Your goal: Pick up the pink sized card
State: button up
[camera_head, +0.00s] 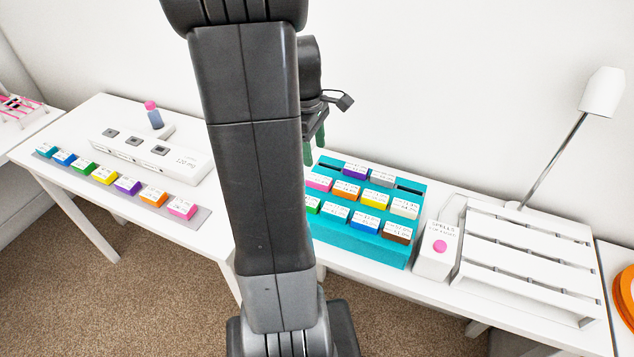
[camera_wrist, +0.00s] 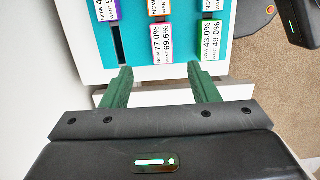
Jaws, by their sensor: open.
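A pink card (camera_head: 319,182) with a white printed label stands at the left end of the middle row in the teal rack (camera_head: 352,241). In the wrist view the pink card (camera_wrist: 161,45) lies ahead of my gripper (camera_wrist: 161,74), between the lines of its two green fingers. The fingers are apart with nothing between them. In the head view my gripper (camera_head: 315,148) hangs above the rack's back left, partly hidden by my arm. Another pink card (camera_head: 181,208) sits at the right end of the grey strip (camera_head: 203,217) on the left table.
Purple (camera_head: 355,171), orange (camera_head: 346,189) and green (camera_wrist: 208,40) cards stand near the pink one. A dark empty slot (camera_wrist: 119,45) is beside it. A white box with a pink dot (camera_head: 436,252) and a slatted white rack (camera_head: 530,262) stand right of the teal rack.

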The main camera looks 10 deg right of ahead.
aim_at(319, 178)
notch_tip(319, 178, down, 3)
jog(key=shift+d+r, duration=0.1)
jog(key=shift+d, duration=0.05)
jog(key=shift+s+d+f, duration=0.1)
jog(key=shift+s+f, duration=0.05)
jog(key=shift+f, duration=0.8)
jog(key=shift+s+d+f, duration=0.1)
jog(key=shift+s+f, duration=0.1)
jog(key=shift+f, duration=0.8)
jog(key=shift+s+d+f, duration=0.1)
jog(key=shift+s+f, duration=0.05)
jog(key=shift+f, duration=0.8)
jog(key=c, duration=1.1)
jog(key=shift+o, duration=0.2)
notch_tip(319, 178, up, 10)
jog(key=shift+r+p, duration=0.1)
jog(key=shift+p, duration=0.35)
